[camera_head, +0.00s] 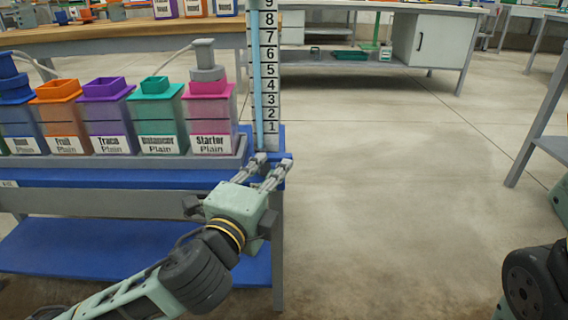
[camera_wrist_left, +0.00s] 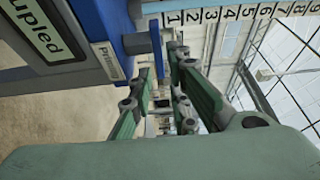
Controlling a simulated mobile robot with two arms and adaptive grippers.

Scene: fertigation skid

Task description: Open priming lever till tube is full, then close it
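The level tube (camera_head: 256,90) stands upright beside a white numbered scale (camera_head: 270,75) at the right end of the blue bench. A light blue column shows along the tube up to the picture's top; the tube's top is out of view. My left gripper (camera_head: 268,168) is at the foot of the scale, its fingers apart. In the left wrist view, a small blue piece (camera_wrist_left: 157,50), which looks like the priming lever, sits by the fingertips (camera_wrist_left: 162,62), near a partly readable priming label (camera_wrist_left: 107,60). I cannot tell whether the fingers touch it. My right gripper is out of view.
Several coloured tanks, including the pink Starter tank (camera_head: 210,105), stand in a grey tray (camera_head: 120,162) left of the tube. A blue lower shelf (camera_head: 120,250) is below. The floor (camera_head: 400,200) to the right is clear.

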